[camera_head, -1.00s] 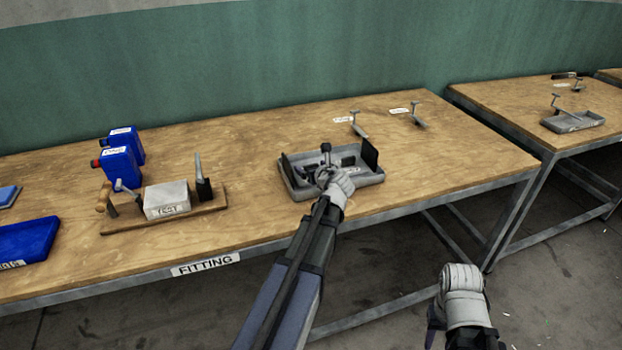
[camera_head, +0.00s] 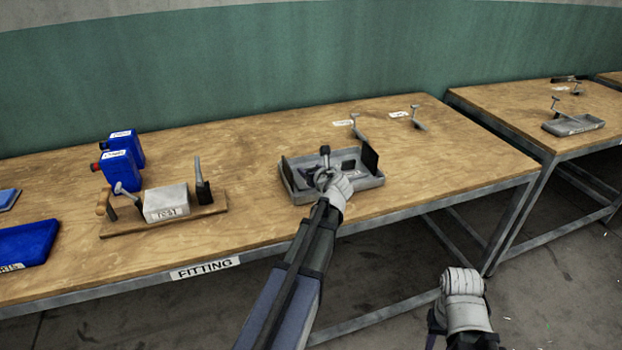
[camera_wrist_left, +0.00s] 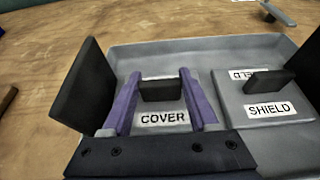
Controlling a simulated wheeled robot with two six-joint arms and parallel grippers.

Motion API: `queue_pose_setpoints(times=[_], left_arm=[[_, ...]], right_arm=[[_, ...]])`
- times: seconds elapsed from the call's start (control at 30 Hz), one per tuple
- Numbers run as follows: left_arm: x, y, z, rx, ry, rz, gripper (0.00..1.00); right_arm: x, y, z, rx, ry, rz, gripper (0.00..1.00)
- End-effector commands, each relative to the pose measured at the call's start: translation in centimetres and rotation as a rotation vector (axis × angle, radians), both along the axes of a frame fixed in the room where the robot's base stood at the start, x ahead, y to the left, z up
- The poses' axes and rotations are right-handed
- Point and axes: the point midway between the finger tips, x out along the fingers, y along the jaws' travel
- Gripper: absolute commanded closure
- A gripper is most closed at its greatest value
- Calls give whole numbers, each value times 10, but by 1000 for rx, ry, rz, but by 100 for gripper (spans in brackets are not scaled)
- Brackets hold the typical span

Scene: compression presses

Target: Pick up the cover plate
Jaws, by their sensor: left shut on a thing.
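The cover plate (camera_wrist_left: 163,119) is a grey plate with a COVER label and a dark raised handle. It lies in a grey tray (camera_head: 372,182) on the workbench. My left gripper (camera_wrist_left: 160,92) has its two purple fingers on either side of the dark handle and is shut on it. In the head view the left gripper (camera_head: 322,178) reaches over the tray and hides most of the plate. The plate appears to be at tray level; I cannot tell whether it is lifted. My right gripper (camera_head: 436,325) hangs in front of the bench, its fingers mostly hidden.
A shield plate (camera_wrist_left: 235,108) with a dark handle lies right of the cover plate. Dark upright panels stand at the tray's left (camera_wrist_left: 84,86) and right ends. A TEST block (camera_head: 166,200) on a wooden board and blue bottles (camera_head: 122,168) stand to the left.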

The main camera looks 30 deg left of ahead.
Motion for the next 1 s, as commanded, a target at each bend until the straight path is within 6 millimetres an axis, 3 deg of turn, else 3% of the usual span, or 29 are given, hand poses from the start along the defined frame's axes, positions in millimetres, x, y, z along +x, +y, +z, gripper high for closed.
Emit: queue_pose_setpoints(times=[0.13,0.67,1.0], left_arm=[[0,0,0,0,0,0,100],[0,0,3,0,0,0,100],[0,0,37,1,-1,0,100]], right_arm=[[0,0,0,0,0,0,58],[0,0,3,0,0,0,58],[0,0,37,0,0,0,58]])
